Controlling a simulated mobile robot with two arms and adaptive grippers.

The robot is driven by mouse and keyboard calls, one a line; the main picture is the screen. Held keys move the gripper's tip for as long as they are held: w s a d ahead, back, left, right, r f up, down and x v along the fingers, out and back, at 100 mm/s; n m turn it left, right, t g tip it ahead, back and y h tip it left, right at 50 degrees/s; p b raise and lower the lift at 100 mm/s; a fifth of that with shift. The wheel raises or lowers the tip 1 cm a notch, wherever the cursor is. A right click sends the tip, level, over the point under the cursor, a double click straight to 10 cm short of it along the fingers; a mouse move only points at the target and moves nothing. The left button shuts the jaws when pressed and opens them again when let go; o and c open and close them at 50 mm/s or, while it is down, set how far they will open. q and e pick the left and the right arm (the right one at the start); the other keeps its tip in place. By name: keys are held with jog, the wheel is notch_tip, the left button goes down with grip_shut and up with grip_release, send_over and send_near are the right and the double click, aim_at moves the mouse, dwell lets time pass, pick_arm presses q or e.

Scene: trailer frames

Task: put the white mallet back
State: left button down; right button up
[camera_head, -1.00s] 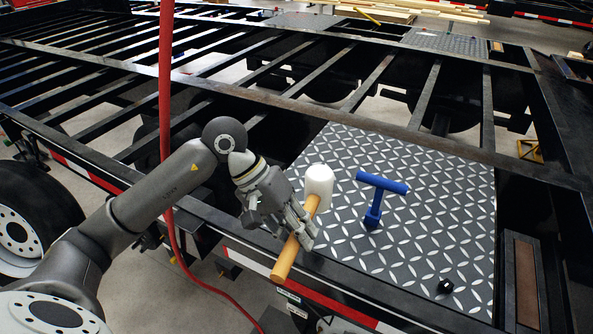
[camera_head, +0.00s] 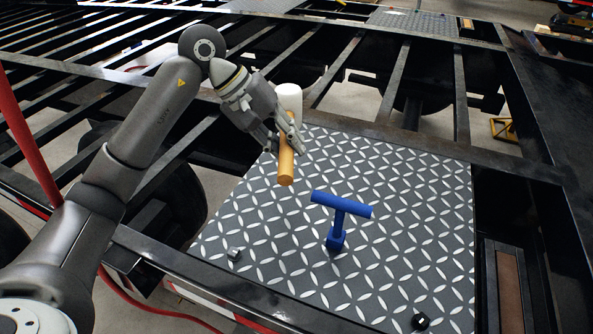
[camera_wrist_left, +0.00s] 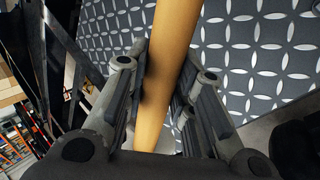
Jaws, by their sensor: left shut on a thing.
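The white mallet has a white head (camera_head: 289,98) and a wooden handle (camera_head: 286,165). My left gripper (camera_head: 288,140) is shut on the handle, just below the head, and holds the mallet over the far left part of the diamond plate (camera_head: 400,200). In the left wrist view the handle (camera_wrist_left: 168,70) runs between the two fingers (camera_wrist_left: 160,95), with the plate behind it. The gripper hides part of the handle. My right gripper is not in view.
A blue T-shaped tool (camera_head: 339,215) stands on the plate, right of and nearer than the mallet. A small metal piece (camera_head: 234,254) lies at the plate's left, and a small black piece (camera_head: 420,321) at its near edge. Dark frame beams with open gaps surround the plate.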

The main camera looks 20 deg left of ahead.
pick_arm(q)
jog(key=f+p, duration=0.3)
jog(key=f, duration=1)
jog(key=shift+s+f+p, duration=0.1)
jog(key=shift+s+p, duration=0.1)
jog(key=shift+p, duration=0.15)
jog(key=shift+f, duration=0.3)
notch_tip(320, 180, down, 3)
jog(key=shift+f+p, duration=0.1)
jog(key=shift+p, duration=0.45)
jog(key=shift+f, duration=0.2)
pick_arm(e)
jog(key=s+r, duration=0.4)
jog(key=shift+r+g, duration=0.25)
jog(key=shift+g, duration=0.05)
